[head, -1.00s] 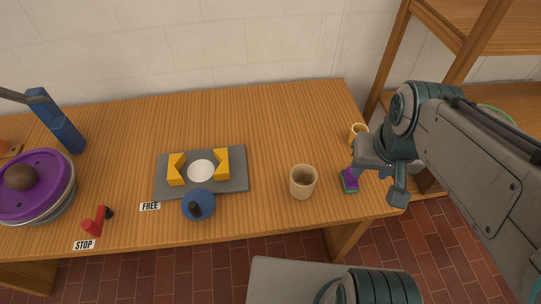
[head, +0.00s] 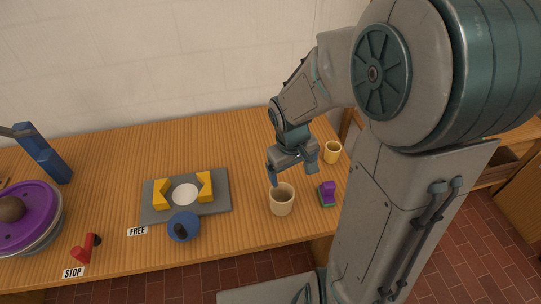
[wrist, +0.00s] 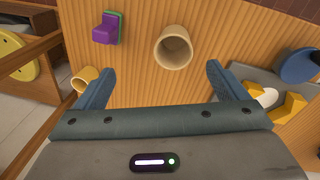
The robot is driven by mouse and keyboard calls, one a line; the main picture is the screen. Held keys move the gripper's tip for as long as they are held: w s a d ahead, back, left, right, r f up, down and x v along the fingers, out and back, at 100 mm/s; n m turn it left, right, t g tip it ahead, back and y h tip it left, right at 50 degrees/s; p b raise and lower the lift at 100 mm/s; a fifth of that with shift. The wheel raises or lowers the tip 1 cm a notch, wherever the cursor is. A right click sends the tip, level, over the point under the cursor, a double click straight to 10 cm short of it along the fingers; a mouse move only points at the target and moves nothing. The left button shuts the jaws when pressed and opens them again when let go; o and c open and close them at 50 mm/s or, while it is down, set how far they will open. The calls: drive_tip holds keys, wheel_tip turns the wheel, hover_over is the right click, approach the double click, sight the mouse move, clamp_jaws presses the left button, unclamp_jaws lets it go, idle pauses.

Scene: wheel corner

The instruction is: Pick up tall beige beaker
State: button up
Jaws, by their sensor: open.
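The tall beige beaker (head: 282,200) stands upright on the wooden table, near its front right part. It also shows in the wrist view (wrist: 173,47), its open mouth toward the camera, beyond the fingertips and between their lines. My gripper (head: 290,168) is above and just behind the beaker in the head view. In the wrist view my gripper (wrist: 155,80) has its two blue-grey fingers spread wide with nothing between them.
A purple and green block (head: 327,194) lies right of the beaker, and a smaller yellow cup (head: 332,152) stands behind it. A purple-lidded pot (head: 38,222) stands far left.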

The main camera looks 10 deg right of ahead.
drive_tip(key=w+a+f+n+y+p, duration=0.1)
drive_tip(key=w+f+n+p, duration=0.15)
drive_tip(key=f, duration=0.35)
drive_tip(key=b, duration=0.2)
approach(282, 199)
drive_tip(key=s, duration=0.2)
drive_tip(key=shift+m+g, duration=0.25)
drive_tip(key=shift+g, duration=0.15)
drive_tip(key=shift+w+a+f, duration=0.1)
drive_tip(key=shift+a+f, duration=0.1)
drive_tip(key=shift+f, duration=1.35)
drive_tip(key=shift+w+a+f, duration=0.1)
drive_tip(key=shift+a+f, duration=0.05)
drive_tip(key=shift+f, duration=1.4)
drive_tip(key=c, duration=1.2)
